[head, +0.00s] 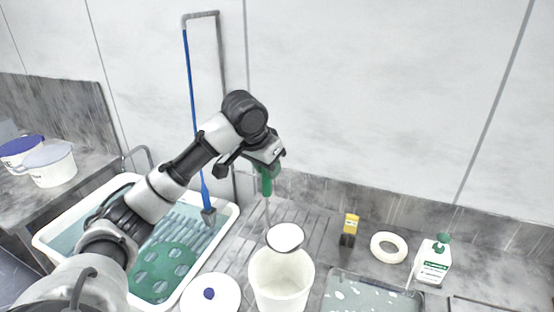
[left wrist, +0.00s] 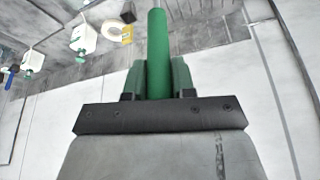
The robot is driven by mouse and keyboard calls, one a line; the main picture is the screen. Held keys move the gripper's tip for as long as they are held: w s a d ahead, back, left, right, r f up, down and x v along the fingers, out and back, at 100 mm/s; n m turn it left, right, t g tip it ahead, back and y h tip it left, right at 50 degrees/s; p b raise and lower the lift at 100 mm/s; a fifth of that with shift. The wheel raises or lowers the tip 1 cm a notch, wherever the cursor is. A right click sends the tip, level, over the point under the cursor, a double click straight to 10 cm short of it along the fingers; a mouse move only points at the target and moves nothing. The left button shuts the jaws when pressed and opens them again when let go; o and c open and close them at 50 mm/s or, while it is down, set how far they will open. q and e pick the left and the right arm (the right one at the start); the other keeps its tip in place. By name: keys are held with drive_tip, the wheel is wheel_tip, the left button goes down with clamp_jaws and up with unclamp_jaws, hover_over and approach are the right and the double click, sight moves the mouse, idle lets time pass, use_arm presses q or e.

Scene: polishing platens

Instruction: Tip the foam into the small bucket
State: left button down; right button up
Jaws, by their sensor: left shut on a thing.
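My left gripper (head: 266,163) is shut on the green handle (head: 267,182) of a skimmer. The handle also shows between the fingers in the left wrist view (left wrist: 157,52). A thin shaft runs down from the handle to a round, dark-rimmed head (head: 285,238). The head's face is white; I cannot tell how much of that is foam. The head looks near level and overlaps the back rim of the white small bucket (head: 281,288), seemingly just above its mouth. The bucket's inside is partly hidden. My right gripper is not in view.
A shallow tray (head: 333,285) of liquid with white flecks lies right of the bucket. A lid (head: 224,294) with a blue knob lies left. A white basin (head: 232,222) holds a green perforated disc (head: 165,270). Behind are a yellow-topped item (head: 351,224), a ring (head: 389,247) and a bottle (head: 433,262).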

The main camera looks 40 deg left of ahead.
sight(263, 188)
use_arm(q)
drive_tip(key=shift+s+f, duration=0.25)
drive_tip(key=shift+s, duration=0.3)
drive_tip(key=shift+s+f, duration=0.2)
drive_tip(key=shift+s, duration=0.35)
drive_tip(key=shift+s+a+f, duration=0.1)
drive_tip(key=shift+s+f, duration=0.1)
drive_tip(key=shift+f, duration=0.3)
drive_tip(key=shift+s+a+f, duration=0.1)
drive_tip(key=shift+s+f, duration=0.05)
drive_tip(key=shift+f, duration=0.3)
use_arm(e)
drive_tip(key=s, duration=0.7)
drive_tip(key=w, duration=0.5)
use_arm(q)
drive_tip(key=s+a+f+n+t+h+b, duration=0.1)
drive_tip(key=s+a+f+t+h+b, duration=0.4)
drive_tip(key=b, duration=2.2)
drive_tip(key=s+a+f+t, duration=0.3)
drive_tip(key=s+f+t, duration=0.3)
drive_tip(key=s+f, duration=0.1)
drive_tip(key=shift+b, duration=0.35)
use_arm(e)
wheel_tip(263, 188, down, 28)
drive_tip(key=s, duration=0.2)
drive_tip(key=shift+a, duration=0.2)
